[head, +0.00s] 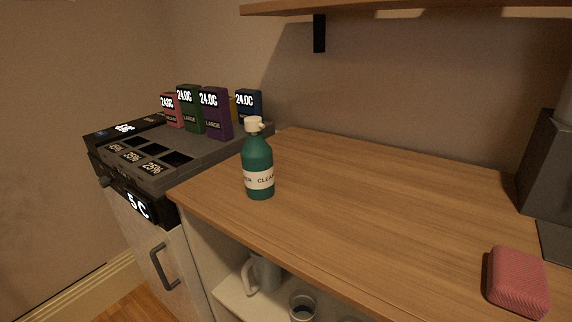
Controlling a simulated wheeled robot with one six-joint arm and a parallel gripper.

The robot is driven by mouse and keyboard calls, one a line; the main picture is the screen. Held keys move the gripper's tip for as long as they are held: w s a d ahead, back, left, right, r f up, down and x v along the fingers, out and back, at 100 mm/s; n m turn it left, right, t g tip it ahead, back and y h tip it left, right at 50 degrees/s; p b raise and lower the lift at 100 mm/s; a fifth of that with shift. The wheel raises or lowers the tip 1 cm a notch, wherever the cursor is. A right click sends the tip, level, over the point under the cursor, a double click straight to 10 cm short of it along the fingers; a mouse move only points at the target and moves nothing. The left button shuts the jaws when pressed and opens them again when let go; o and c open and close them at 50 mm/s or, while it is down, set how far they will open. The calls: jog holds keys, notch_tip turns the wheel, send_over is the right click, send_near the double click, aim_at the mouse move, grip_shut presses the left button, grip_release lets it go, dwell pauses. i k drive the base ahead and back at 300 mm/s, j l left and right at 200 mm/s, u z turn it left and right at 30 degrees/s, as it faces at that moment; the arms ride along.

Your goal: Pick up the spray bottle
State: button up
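The spray bottle (258,165) is green with a cream cap and a cream label that reads in part "CLEA". It stands upright on the wooden counter (350,190), near the counter's left front corner, just right of the dark appliance. My gripper is not in view, and nothing is seen touching the bottle.
The dark appliance (150,175) at left holds several coloured boxes marked 24.0C. A red sponge-like block (516,281) lies at the right front. A dark grey machine (550,165) stands at far right. A wooden shelf (420,8) hangs above. Mugs (266,273) sit below. The counter's middle is clear.

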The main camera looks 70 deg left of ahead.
aim_at(256, 160)
jog(key=u, duration=1.85)
